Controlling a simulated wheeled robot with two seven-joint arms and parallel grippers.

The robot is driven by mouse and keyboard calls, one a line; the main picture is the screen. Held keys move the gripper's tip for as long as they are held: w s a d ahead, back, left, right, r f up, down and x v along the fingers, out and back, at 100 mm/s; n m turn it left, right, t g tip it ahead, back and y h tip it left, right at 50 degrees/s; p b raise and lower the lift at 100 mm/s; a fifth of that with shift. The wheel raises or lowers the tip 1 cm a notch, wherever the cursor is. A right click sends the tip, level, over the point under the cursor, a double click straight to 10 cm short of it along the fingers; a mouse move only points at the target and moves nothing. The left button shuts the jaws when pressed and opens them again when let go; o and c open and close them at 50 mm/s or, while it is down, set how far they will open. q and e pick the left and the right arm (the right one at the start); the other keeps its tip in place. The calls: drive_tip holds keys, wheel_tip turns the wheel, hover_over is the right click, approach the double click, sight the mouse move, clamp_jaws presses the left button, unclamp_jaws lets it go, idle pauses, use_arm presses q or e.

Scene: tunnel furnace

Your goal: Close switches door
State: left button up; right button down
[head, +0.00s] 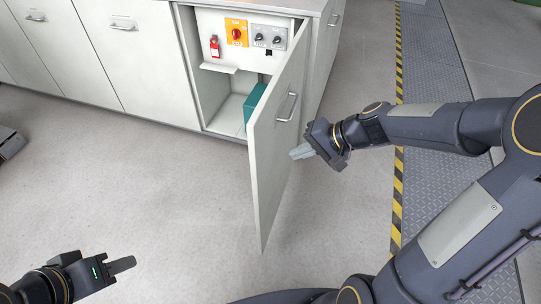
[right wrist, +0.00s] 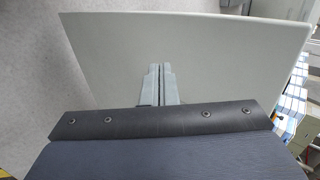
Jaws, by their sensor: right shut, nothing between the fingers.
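The switches door (head: 272,138) is a pale cabinet door with a metal handle (head: 287,107), standing wide open and swung out towards me. Its outer face fills much of the right wrist view (right wrist: 230,60). Behind it is the cabinet compartment with a red switch on a yellow plate (head: 237,33) and a grey panel with two knobs (head: 268,38). My right gripper (head: 293,154) is shut and empty, right beside the door's outer face, below the handle; I cannot tell whether it touches. My left gripper (head: 133,264) is low at the left, away from the door; its finger opening cannot be made out.
A red padlock-like item (head: 214,46) hangs inside the compartment above a small shelf (head: 219,68). A teal box (head: 255,100) stands inside, partly hidden by the door. Closed cabinets (head: 125,60) line the left. The floor (head: 170,190) before them is clear.

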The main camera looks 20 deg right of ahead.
sight(262, 157)
drive_tip(key=w+a+f, duration=0.2)
drive_tip(key=a, duration=0.1)
drive_tip(key=w+a+f, duration=0.1)
drive_tip(key=a, duration=0.1)
drive_tip(key=shift+w+a, duration=0.15)
drive_tip(key=shift+w, duration=0.05)
drive_tip(key=shift+w+a, duration=0.25)
drive_tip(key=shift+a, duration=0.1)
